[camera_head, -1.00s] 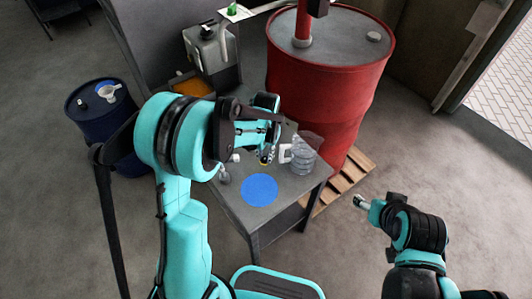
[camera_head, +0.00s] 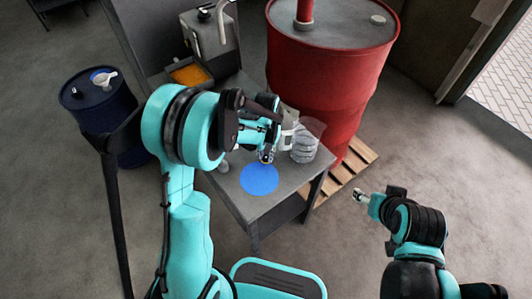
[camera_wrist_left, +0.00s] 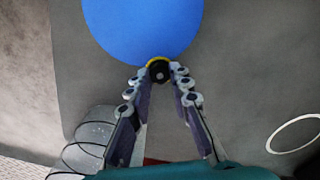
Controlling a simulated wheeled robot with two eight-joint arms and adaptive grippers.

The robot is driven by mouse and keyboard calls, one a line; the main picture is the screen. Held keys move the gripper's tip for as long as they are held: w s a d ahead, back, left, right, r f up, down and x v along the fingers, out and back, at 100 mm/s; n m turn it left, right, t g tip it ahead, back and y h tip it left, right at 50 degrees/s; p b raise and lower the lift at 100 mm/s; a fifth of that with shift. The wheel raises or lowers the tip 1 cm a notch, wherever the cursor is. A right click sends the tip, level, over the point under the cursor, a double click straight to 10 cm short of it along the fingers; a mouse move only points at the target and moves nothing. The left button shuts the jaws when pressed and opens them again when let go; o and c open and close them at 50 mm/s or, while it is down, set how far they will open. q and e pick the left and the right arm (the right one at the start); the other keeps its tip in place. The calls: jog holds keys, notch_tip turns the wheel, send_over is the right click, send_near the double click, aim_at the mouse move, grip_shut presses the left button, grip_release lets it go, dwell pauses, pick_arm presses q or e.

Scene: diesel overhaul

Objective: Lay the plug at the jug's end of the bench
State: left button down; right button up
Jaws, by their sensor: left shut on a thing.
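My left gripper (camera_head: 266,152) is shut on the plug (camera_wrist_left: 158,70), a small dark piece with a yellow ring, held at the fingertips. In the left wrist view the plug overlaps the near edge of the blue disc (camera_wrist_left: 145,25); I cannot tell whether it touches the surface. In the head view the blue disc (camera_head: 259,180) lies on the grey bench (camera_head: 285,196), just below the gripper. The clear ribbed jug (camera_head: 304,146) stands right of the gripper; it also shows at lower left in the wrist view (camera_wrist_left: 92,138). My right gripper (camera_head: 358,194) is off the bench, its jaws too small to read.
A large red drum (camera_head: 330,75) stands on a wooden pallet (camera_head: 345,172) behind the jug. A grey metal can (camera_head: 209,42) and an orange tray (camera_head: 190,74) are at the bench's far end. A blue drum (camera_head: 98,103) stands at left. Open floor lies at right.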

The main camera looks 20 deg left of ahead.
pick_arm(q)
jog(key=c, duration=1.3)
grip_release()
